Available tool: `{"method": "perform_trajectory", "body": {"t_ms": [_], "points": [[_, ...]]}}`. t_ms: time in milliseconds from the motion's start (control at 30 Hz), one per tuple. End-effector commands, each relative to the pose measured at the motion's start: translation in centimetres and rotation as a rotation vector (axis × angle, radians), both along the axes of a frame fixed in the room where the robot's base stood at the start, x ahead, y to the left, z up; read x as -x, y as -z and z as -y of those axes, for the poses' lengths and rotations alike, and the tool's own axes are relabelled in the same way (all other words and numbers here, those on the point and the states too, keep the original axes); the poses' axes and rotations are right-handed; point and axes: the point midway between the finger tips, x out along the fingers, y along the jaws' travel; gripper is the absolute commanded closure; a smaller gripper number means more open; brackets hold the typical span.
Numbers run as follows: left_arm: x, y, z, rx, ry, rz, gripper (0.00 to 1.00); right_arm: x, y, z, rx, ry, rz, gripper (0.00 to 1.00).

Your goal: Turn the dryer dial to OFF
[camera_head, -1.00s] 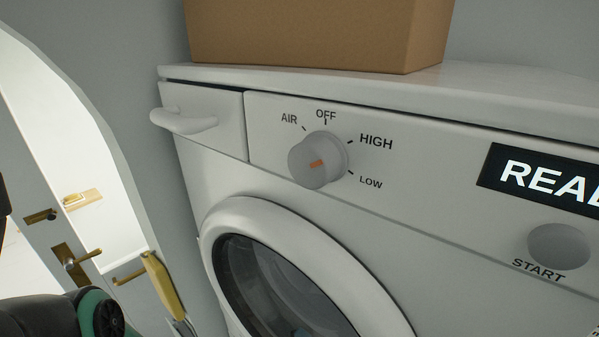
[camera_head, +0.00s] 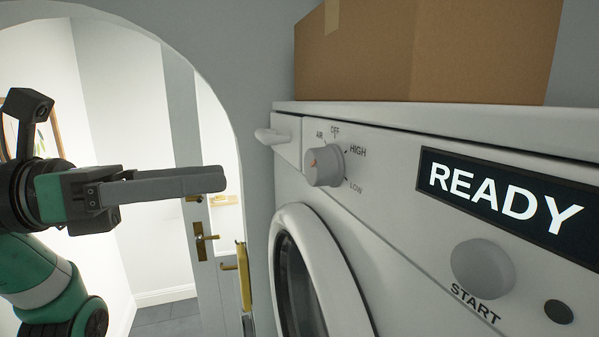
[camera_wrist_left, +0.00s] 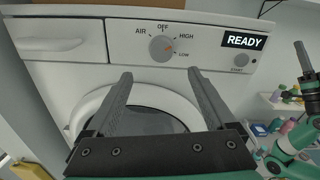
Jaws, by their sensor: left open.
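The dryer dial (camera_head: 324,166) is a round grey knob with an orange mark, on the white dryer's front panel. It also shows in the left wrist view (camera_wrist_left: 161,49), where the mark points right, towards the LOW side. OFF is printed above it, AIR to its left, HIGH and LOW to its right. My left gripper (camera_head: 220,180) is open and empty, left of the dial and apart from it. In the left wrist view its fingers (camera_wrist_left: 160,73) point towards the panel, with the dial between and beyond the tips. My right gripper (camera_wrist_left: 303,60) shows small at the right edge.
A cardboard box (camera_head: 430,55) stands on the dryer. The READY display (camera_head: 505,200) and START button (camera_head: 482,268) are right of the dial. A drawer handle (camera_head: 277,136) sticks out left of it, and the round door (camera_head: 335,255) lies below. Air before the panel looks clear.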

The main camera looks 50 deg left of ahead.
Motion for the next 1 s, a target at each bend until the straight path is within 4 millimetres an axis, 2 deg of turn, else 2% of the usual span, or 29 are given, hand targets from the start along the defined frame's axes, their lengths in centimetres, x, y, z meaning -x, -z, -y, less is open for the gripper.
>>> {"method": "perform_trajectory", "body": {"t_ms": [167, 400, 533, 700, 900, 933, 1000], "points": [[-2.5, -0.2, 1.2, 0.002, 0.01, -0.002, 0.11, 0.0, -0.9, 0.0, 0.0, 0.0, 0.0, 1.0], [-7.5, -0.2, 3.2, 0.003, 0.011, -0.004, 0.11, 0.0, -2.4, 0.0, 0.0, 0.0, 0.0, 1.0], [-9.5, -0.2, 3.9, 0.003, 0.008, -0.003, 0.11, 0.0, -2.9, 0.0, 0.0, 0.0, 0.0, 1.0], [-10.5, 0.0, 4.2, 0.0, 0.005, -0.001, 0.11, 0.0, -3.0, 0.0, 0.0, 0.0, 0.0, 1.0], [-10.5, 0.1, 4.2, 0.0, 0.004, 0.0, 0.11, 0.0, -2.9, 0.0, 0.0, 0.0, 0.0, 1.0], [-10.5, 0.1, 4.2, 0.0, 0.004, 0.0, 0.13, 0.0, -2.9, 0.0, 0.0, 0.0, 0.0, 1.0], [-10.5, 0.0, 4.2, 0.0, 0.004, 0.0, 0.26, 0.0, -2.9, 0.0, 0.0, 0.0, 0.0, 1.0]]}}
